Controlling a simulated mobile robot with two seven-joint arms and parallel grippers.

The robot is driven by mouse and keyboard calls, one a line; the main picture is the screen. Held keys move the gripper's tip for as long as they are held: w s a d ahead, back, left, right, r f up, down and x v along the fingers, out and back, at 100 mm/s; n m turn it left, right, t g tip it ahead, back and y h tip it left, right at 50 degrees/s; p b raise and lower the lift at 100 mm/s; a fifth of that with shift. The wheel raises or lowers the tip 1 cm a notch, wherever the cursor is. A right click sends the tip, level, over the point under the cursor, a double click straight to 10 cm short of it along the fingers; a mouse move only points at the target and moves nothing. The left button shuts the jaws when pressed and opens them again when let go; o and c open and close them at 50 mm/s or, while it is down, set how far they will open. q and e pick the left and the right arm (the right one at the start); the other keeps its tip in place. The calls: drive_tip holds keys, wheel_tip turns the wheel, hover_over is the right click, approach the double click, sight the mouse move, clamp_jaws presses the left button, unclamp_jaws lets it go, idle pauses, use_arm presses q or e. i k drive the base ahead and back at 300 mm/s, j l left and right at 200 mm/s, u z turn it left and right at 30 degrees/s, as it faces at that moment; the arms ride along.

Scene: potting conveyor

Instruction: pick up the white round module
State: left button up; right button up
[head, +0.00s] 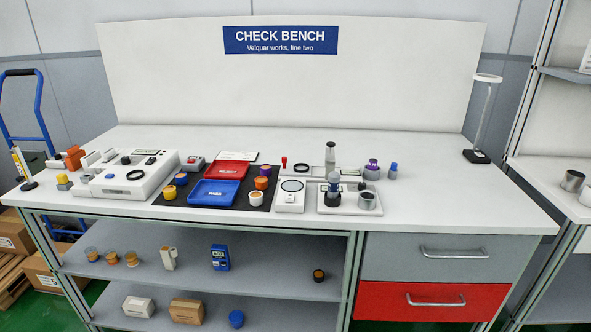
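A small white round module (256,199) with a tan top stands on the front right part of a black mat (226,207) on the bench. An orange module (261,184) stands just behind it, and a purple module (266,171) stands behind that one. The blue tray (214,192) lies to its left, and a white plate with a dark ring (291,196) lies to its right. Neither of my grippers is in view.
A red tray (232,170) lies behind the blue one. A large white device (126,180) is farther left. A metal cup (366,201) and a small stand are to the right.

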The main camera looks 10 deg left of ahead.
sight(256, 197)
drive_tip(key=i+l+u, duration=0.1)
drive_tip(key=i+l, duration=0.35)
drive_tip(key=i+l+u, duration=0.1)
drive_tip(key=i+l, duration=0.35)
drive_tip(key=l, duration=0.15)
